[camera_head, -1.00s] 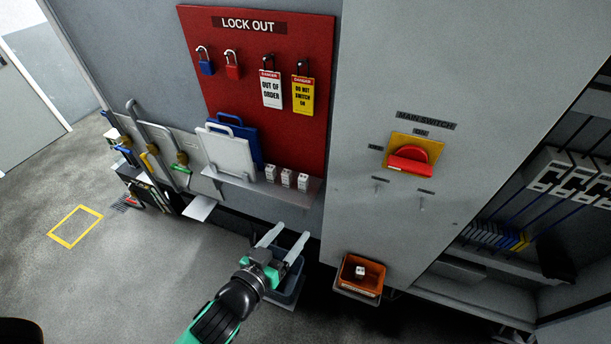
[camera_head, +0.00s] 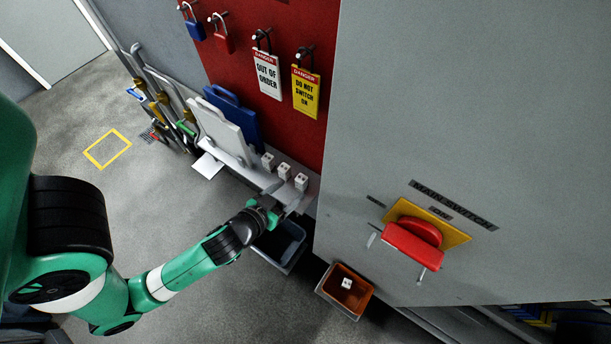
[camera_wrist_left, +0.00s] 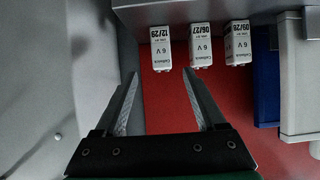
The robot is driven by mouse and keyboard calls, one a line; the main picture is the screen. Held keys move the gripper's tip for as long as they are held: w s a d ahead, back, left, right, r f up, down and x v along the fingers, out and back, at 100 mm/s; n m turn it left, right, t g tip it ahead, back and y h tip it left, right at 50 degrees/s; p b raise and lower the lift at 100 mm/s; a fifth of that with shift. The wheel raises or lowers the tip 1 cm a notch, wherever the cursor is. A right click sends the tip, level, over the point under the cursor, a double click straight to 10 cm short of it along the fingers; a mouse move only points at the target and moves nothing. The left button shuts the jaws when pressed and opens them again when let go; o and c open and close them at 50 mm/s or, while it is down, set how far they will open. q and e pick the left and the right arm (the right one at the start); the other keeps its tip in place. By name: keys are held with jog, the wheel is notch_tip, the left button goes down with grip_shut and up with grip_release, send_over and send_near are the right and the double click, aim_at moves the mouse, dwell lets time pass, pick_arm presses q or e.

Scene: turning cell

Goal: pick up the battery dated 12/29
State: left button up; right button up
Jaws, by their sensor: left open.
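My left gripper (camera_head: 284,194) is open and empty at the shelf front. In the wrist view its fingertips (camera_wrist_left: 161,74) point at the 12/29 battery, lined up with it and not around it. My right gripper is out of view.
The shelf (camera_head: 232,160) also bears a white board (camera_head: 222,132) and a blue one (camera_head: 240,118). A dark bin (camera_head: 284,241) is below my gripper. An orange bin (camera_head: 345,292) holds a small white block. The red switch handle (camera_head: 412,243) juts from the cabinet.

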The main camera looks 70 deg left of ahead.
aim_at(299, 183)
pick_arm(q)
jog(key=x, duration=0.5)
jog(key=shift+w+a, duration=0.1)
jog(key=shift+a, duration=0.05)
jog(key=p+x, duration=0.1)
jog(key=x, duration=0.4)
jog(key=shift+a+r, duration=0.1)
jog(key=shift+a, duration=0.1)
grip_shut()
